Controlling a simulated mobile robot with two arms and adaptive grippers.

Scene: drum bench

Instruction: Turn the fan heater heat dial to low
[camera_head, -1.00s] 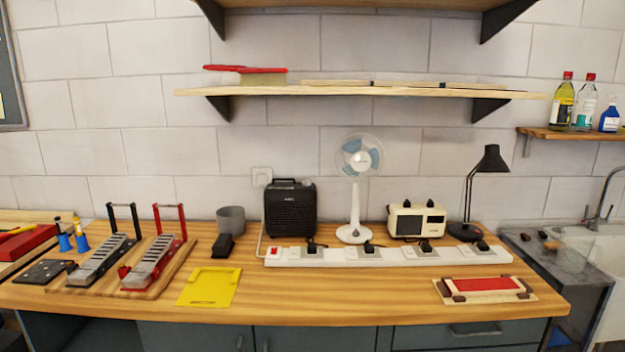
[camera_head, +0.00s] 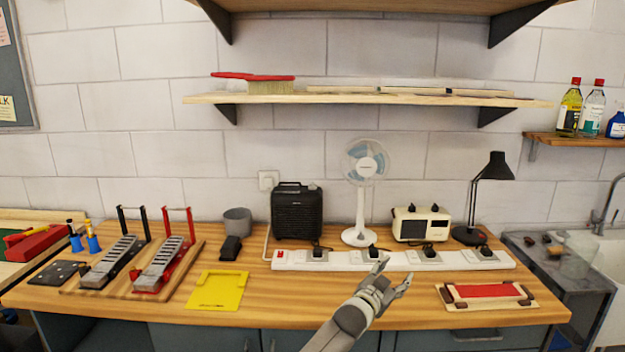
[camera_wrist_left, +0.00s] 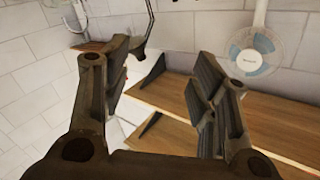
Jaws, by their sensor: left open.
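The fan heater (camera_head: 297,211) is a black box with a ribbed front and a top handle. It stands at the back of the wooden bench, left of the white fan. A small knob (camera_head: 313,185) shows on its top right; its setting is too small to read. My left gripper (camera_head: 392,275) is open and empty above the front middle of the bench, to the right of the heater and in front of the power strip. In the left wrist view the open fingers (camera_wrist_left: 160,85) hold nothing, and the heater is not seen there. My right gripper is not in view.
A white power strip (camera_head: 395,261) with plugs runs along the bench in front of the heater. A white fan (camera_head: 361,190), a cream radio-like box (camera_head: 421,226) and a black lamp (camera_head: 481,200) stand to the right. A shelf (camera_head: 370,99) hangs above.

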